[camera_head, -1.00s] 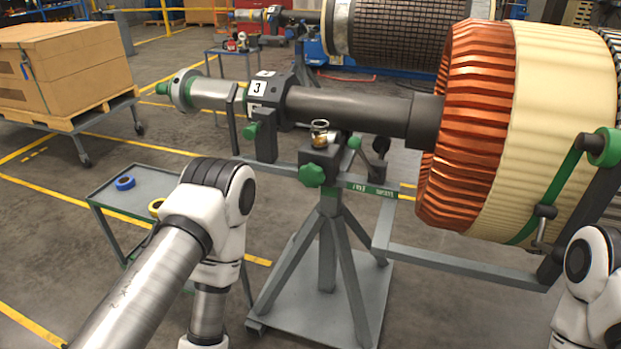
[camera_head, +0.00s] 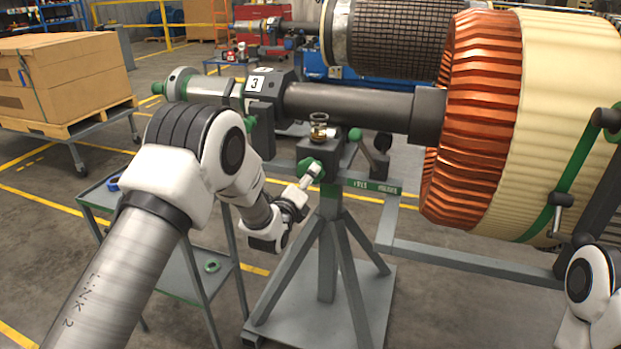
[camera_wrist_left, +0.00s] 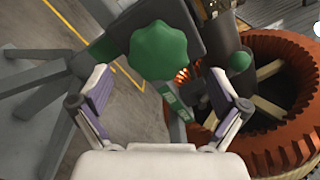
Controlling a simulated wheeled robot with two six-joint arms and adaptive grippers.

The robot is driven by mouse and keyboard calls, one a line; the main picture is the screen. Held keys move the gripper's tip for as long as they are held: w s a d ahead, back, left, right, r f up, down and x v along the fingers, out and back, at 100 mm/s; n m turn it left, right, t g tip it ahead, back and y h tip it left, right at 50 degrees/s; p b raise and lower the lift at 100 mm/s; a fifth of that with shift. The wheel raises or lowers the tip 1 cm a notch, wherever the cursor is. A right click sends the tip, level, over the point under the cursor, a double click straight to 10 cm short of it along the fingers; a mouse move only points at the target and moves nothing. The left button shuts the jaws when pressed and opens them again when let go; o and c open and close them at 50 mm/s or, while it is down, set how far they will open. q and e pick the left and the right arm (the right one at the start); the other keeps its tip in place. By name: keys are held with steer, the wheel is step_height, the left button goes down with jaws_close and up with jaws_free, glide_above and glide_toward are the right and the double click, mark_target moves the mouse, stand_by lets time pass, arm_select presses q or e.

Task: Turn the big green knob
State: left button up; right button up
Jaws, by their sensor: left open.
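The big green knob (camera_head: 306,165) is a lobed knob on the front of the stand's grey block, and my left gripper partly covers it in the head view. In the left wrist view the knob (camera_wrist_left: 158,50) lies ahead, just beyond and between the fingertips. My left gripper (camera_head: 309,177) reaches up to the knob from the lower left. It is open in the left wrist view (camera_wrist_left: 160,78), with a wide gap between its fingers and nothing held. I cannot tell whether a finger touches the knob. My right gripper is out of view; only part of my right arm shows.
The grey rotor stand (camera_head: 328,250) carries a dark shaft (camera_head: 350,103) and a large copper rotor (camera_head: 482,120). A smaller green knob (camera_wrist_left: 239,62) is nearby. A grey cart (camera_head: 190,275) is at the left.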

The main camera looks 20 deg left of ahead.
arm_select(q)
steer(key=w, duration=0.5)
steer(key=shift+w+d+f, duration=0.1)
steer(key=shift+w, duration=0.05)
steer(key=c, duration=1.2)
steer(key=shift+n, duration=0.4)
